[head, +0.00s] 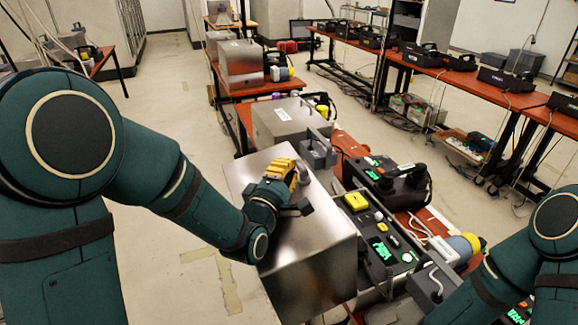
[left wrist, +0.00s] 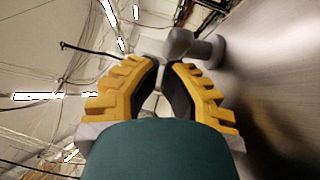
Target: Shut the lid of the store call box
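A large brushed-steel box (head: 310,245) stands in front of me on the near table; its top face is level. I cannot read a name on it, so I cannot tell for certain that it is the store call box. My left gripper (head: 290,175) is low over the far part of its top. In the left wrist view its yellow-backed fingers (left wrist: 163,70) converge to a narrow gap with nothing visible between them. A grey knob-like part (left wrist: 196,46) shows just beyond the fingertips, beside the steel face. My right arm enters at the lower right; its gripper is out of view.
A console (head: 375,235) with a yellow panel and green displays stands right of the steel box. A black handset unit (head: 390,180) is behind it. Another steel box (head: 285,122) stands farther back. More tables with black units line the right.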

